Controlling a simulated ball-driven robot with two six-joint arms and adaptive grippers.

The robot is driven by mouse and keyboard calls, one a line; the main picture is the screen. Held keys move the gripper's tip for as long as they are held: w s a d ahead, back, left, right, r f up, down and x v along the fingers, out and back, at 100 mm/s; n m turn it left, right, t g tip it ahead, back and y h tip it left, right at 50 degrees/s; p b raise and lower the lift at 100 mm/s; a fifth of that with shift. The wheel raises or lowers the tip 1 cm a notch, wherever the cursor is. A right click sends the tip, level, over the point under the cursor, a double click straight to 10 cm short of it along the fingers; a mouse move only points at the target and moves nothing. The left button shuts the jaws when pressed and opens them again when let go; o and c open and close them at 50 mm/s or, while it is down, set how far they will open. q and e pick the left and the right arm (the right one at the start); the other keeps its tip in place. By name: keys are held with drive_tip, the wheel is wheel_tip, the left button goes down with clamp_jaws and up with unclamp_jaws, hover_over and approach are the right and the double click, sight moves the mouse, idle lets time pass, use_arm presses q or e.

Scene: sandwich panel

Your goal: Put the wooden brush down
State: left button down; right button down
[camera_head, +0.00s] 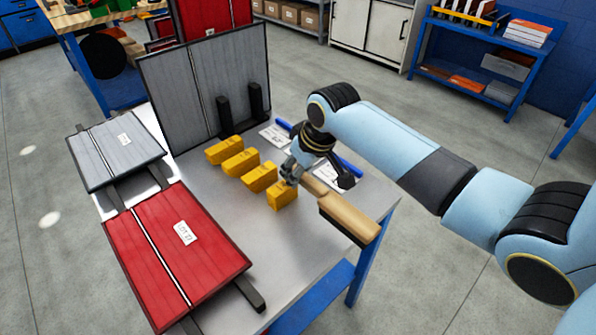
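The wooden brush (347,216) has a pale wood body with dark bristles along its lower side. It is at the right part of the grey table (225,200), and its broad end reaches out to the table's right edge. My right gripper (296,175) is at the narrow handle end of the brush and appears shut on it. The fingers are small and partly hidden, and the height of the brush above the table is hard to tell. My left gripper is not in view.
Several yellow blocks (240,162) stand in a row beside the gripper. A blue marker-like item (351,168) and white paper cards (275,136) lie behind. A grey panel (205,85) stands upright at the back; a red panel (175,250) and a grey panel (115,150) are at left.

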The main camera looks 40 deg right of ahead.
drive_tip(key=shift+f, duration=0.2)
drive_tip(key=shift+f, duration=0.25)
drive_tip(key=c, duration=1)
unclamp_jaws()
drive_tip(key=shift+c, duration=0.2)
drive_tip(key=shift+r, duration=0.35)
drive_tip(key=p+v, duration=0.1)
drive_tip(key=v, duration=1.1)
